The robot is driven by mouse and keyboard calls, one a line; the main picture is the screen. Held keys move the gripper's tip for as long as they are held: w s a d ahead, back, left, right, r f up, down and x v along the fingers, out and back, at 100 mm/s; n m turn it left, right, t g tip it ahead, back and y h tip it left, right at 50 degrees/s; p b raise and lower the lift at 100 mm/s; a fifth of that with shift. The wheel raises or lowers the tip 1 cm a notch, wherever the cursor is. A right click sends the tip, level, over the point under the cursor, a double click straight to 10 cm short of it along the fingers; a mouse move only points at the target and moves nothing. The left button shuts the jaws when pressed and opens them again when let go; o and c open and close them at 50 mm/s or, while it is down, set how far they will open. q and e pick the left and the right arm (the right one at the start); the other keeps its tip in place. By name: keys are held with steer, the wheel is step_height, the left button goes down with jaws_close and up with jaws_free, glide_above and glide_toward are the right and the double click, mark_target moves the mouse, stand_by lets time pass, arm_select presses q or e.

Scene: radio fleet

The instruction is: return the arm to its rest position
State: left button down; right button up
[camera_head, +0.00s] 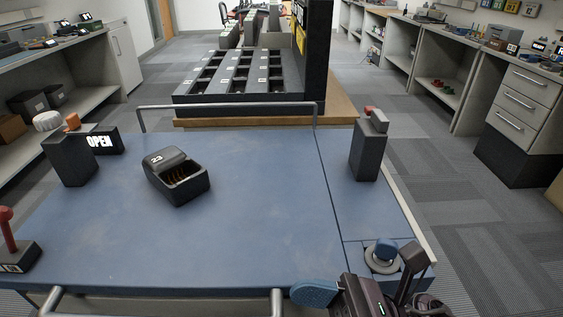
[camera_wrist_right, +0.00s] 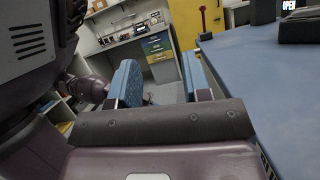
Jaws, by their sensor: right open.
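My right gripper (camera_head: 350,272) is at the lower right of the head view, by the near right corner of the blue table (camera_head: 250,240). Its two blue finger pads stand wide apart. In the right wrist view the open gripper (camera_wrist_right: 158,85) has nothing between its pads, and the blue table edge lies to the right of them. My left gripper is not in view.
A black holder marked 23 (camera_head: 178,178) stands on the table. Dark blocks (camera_head: 68,160) (camera_head: 368,150), an OPEN sign (camera_head: 104,142) and a red-knobbed lever (camera_head: 8,235) stand around it. A slotted rack (camera_head: 240,78) is behind a grey rail (camera_head: 225,105).

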steer(key=d+f+m+t+h, duration=0.65)
steer(key=m+t, duration=0.25)
steer(key=m, duration=0.8)
steer(key=d+f+m+t+h, duration=0.6)
steer(key=f+m+t+h, duration=0.15)
steer(key=m, duration=0.85)
steer(key=s+d+f+m+g+h, duration=0.7)
steer(key=s+d+f+m, duration=0.4)
steer(key=s+m, duration=0.4)
arm_select(q)
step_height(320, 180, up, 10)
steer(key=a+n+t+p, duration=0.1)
steer(key=p, duration=1.4)
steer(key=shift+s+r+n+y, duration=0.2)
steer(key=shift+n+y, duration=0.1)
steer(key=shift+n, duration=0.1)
arm_select(e)
step_height(320, 180, up, 9)
steer(key=m+t+h, duration=0.1)
steer(key=m+t, duration=0.1)
steer(key=m, duration=0.1)
steer(key=shift+w+r+h, duration=0.15)
steer(key=shift+w+h, duration=0.1)
steer(key=shift+h, duration=0.05)
steer(key=shift+d, duration=0.1)
